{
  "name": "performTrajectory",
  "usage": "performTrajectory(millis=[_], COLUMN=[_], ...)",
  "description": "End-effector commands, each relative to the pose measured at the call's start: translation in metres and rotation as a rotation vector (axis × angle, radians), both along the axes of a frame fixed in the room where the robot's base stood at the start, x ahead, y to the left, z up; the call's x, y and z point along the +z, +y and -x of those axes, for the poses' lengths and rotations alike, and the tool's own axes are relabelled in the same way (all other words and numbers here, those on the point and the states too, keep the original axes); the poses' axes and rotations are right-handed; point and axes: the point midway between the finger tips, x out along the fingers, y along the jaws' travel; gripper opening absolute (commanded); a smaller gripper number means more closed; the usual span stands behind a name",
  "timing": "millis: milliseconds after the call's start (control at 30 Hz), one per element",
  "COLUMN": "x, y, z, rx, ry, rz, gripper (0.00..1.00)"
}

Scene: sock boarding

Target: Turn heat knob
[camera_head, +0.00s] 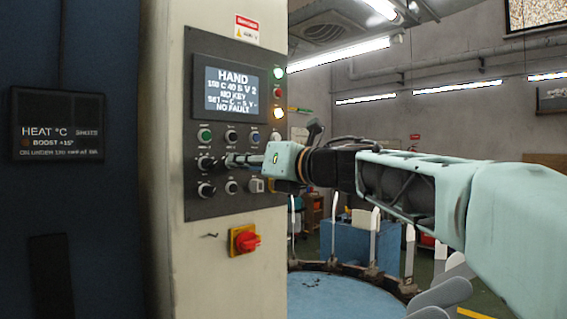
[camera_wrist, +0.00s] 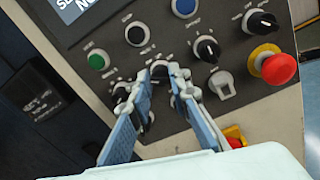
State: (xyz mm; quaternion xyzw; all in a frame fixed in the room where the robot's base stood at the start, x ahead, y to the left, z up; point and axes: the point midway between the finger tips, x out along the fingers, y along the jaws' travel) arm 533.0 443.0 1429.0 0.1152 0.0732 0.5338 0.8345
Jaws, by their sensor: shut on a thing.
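A dark control panel (camera_head: 190,206) on a pale cabinet carries buttons and black knobs in rows. My gripper (camera_head: 228,161) reaches it from the right, fingertips at the middle row. In the wrist view, my gripper (camera_wrist: 170,76) has its two fingertips close around a black knob (camera_wrist: 160,70), which they partly hide. The labels are too small to read, so I cannot confirm it is the heat knob. Another black knob (camera_wrist: 122,91) is left of the fingers and one (camera_wrist: 207,48) is to the right.
A green button (camera_wrist: 98,60) and a blue button (camera_wrist: 184,7) sit in the row above. A red rotary switch (camera_head: 246,240) is below the panel. A HEAT °C sign (camera_head: 57,125) hangs left.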

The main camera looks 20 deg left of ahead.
Motion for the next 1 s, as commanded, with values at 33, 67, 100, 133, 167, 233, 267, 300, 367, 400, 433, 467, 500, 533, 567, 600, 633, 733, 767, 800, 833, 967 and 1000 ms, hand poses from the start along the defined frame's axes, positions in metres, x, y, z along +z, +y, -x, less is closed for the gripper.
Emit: performTrajectory(millis=[33,67,100,133,167,233,267,300,367,400,433,467,500,533,567,600,633,733,767,800,833,967,1000], x=[0.0006,0.0008,0.0010,0.0011,0.0014,0.0020,0.0020,0.0019,0.0025,0.0021,0.0022,0.0022,0.0023,0.0021,0.0017,0.0017,0.0018,0.0010,0.0011,0.0008,0.0006,-0.0004,-0.0005], y=[-0.0003,-0.0003,-0.0003,-0.0003,-0.0005,-0.0006,-0.0007,-0.0009,-0.0011,-0.0012,-0.0012,-0.0012,-0.0010,-0.0009,-0.0008,-0.0008,-0.0008,-0.0010,-0.0011,-0.0011,-0.0012,-0.0011,-0.0010], z=[-0.0004,-0.0004,-0.0005,-0.0005,-0.0005,-0.0007,-0.0009,-0.0011,-0.0013,-0.0014,-0.0014,-0.0013,-0.0012,-0.0012,-0.0011,-0.0011,-0.0011,-0.0013,-0.0014,-0.0015,-0.0016,-0.0014,-0.0014], rx=[-0.001,-0.001,-0.001,-0.001,-0.001,-0.002,-0.002,-0.002,-0.003,-0.003,-0.004,-0.003,-0.002,-0.003,-0.003,-0.002,-0.003,-0.002,-0.003,-0.003,-0.003,-0.003,-0.003], ry=[0.011,0.020,0.033,0.044,0.056,0.094,0.112,0.137,0.177,0.207,0.229,0.250,0.279,0.302,0.323,0.350,0.371,0.434,0.451,0.473,0.487,0.544,0.558], rz=[-0.005,-0.010,-0.016,-0.021,-0.028,-0.047,-0.057,-0.069,-0.091,-0.105,-0.117,-0.128,-0.143,-0.155,-0.166,-0.179,-0.191,-0.224,-0.233,-0.244,-0.252,-0.280,-0.288], gripper=[0.00,0.00,0.00,0.00,0.00,0.00,0.00,0.00,0.00,0.00,0.00,0.00,0.00,0.00,0.00,0.00,0.00,0.00,0.00,0.00,0.00,0.00,0.00])
